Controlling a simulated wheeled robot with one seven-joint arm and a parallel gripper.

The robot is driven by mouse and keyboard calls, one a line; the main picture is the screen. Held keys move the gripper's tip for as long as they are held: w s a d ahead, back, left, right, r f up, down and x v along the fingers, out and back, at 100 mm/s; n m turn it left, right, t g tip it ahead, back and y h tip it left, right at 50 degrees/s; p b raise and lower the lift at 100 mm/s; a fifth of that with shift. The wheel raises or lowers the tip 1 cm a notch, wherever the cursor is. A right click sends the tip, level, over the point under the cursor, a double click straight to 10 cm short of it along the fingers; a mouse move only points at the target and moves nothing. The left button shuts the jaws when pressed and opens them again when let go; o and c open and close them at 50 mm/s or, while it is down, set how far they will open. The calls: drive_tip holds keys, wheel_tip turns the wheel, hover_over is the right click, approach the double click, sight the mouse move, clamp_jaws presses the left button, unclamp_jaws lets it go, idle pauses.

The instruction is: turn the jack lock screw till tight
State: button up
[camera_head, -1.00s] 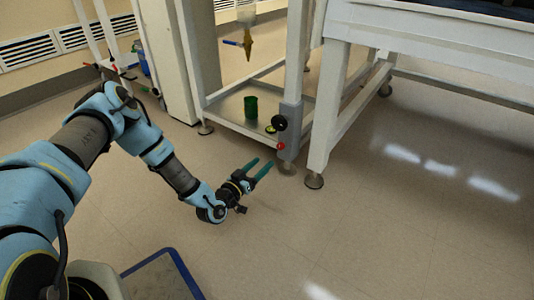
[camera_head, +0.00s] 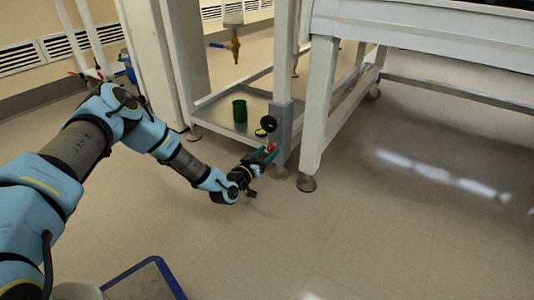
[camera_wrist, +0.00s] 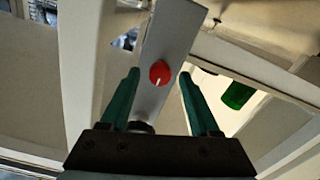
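The jack lock screw is a small red knob (camera_head: 271,148) with a white pointer line, low on the grey jack housing (camera_head: 284,125) at the frame leg. In the wrist view the red knob (camera_wrist: 160,74) shows between my two green fingers, with a gap on each side. My gripper (camera_wrist: 158,80) is open and empty. In the head view my gripper (camera_head: 265,156) is at the knob, its fingertips overlapping it in the picture. I cannot tell how far the fingertips reach along the knob. The screw's shaft is hidden.
A black round knob (camera_head: 268,123) sits just above the red one on the housing. A green cup (camera_head: 239,110) and a small yellow-green item (camera_head: 261,132) stand on the lower shelf behind. A white bench leg (camera_head: 318,110) rises close to the right. The floor in front is clear.

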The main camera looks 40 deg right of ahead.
clamp_jaws()
